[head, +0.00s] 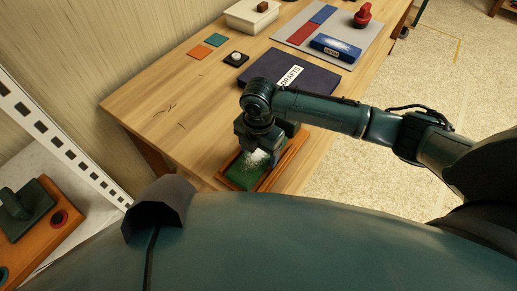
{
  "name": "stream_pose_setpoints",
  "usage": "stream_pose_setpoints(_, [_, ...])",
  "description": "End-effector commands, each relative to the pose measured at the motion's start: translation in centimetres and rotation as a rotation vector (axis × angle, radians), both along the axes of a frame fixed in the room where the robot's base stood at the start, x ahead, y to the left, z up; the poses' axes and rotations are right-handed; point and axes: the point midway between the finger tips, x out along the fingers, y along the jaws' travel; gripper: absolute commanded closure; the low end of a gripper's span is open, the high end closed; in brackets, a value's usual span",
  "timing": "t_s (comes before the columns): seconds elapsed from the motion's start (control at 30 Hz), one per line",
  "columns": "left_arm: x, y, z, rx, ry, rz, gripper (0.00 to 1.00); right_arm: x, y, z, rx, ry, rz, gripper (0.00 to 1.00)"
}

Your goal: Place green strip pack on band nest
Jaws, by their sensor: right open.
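A green pack (243,178) with a whitish patch lies in a shallow wooden tray (286,158) at the near edge of the wooden table; this looks like the green strip pack in the band nest, though I cannot be sure of either. My right gripper (264,152) is right above it, pointing down and open. The gripper hides part of the pack and tray, so I cannot tell whether the fingers touch the pack. My left gripper is not in view.
Behind the gripper lies a dark "DRAFTS" folder (265,70). Further back are a grey mat (345,22) with a blue box (335,47), a red stamp (363,15), a white box (252,15) and coloured squares (199,52). The table's left part is clear.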

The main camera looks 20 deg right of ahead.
Motion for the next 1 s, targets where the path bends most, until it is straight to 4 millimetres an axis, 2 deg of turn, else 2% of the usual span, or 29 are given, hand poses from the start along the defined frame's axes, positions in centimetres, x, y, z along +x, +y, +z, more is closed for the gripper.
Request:
stream_pose_setpoints(0.17, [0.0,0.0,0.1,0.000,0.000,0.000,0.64,0.1,0.0,2.8,0.001,-0.002,0.001,0.15])
stream_pose_setpoints(0.4, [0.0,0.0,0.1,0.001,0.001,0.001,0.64,0.1,0.0,8.0,0.001,-0.003,0.001,0.15])
stream_pose_setpoints(0.6, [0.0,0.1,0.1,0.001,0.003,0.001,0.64,0.1,0.0,11.2,0.001,-0.002,0.000,0.15])
stream_pose_setpoints(0.77, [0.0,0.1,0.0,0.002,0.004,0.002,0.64,0.1,0.0,12.2,0.000,0.001,0.001,0.15])
stream_pose_setpoints(1.0, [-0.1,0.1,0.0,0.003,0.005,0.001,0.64,0.0,0.0,12.3,0.000,0.001,0.000,0.15])
